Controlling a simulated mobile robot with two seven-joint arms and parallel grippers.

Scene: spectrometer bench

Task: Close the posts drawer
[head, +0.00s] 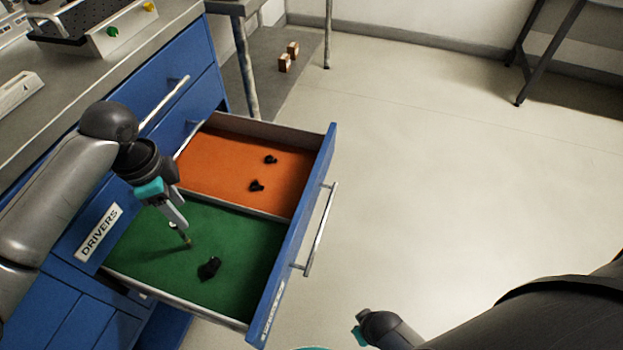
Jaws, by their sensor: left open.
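A blue drawer (318,165) is pulled far out of the bench cabinet. A silver bar handle (320,232) is on its front. A label on the front is too oblique to read. Inside are an orange compartment (215,165) at the back and a green one (255,240) nearer me. My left gripper (180,232) is open and points down over the green compartment, behind the drawer front and apart from the handle. Whether its fingertips touch the drawer floor is unclear. My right gripper (372,328) shows partly at the bottom edge; its fingers cannot be made out.
Small black parts (209,268) lie in both compartments. A closed drawer labelled DRIVERS (98,232) and another handle (165,103) are on the cabinet (190,75). Wooden blocks (288,57) sit on a low shelf behind. The floor (430,190) right of the drawer is clear.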

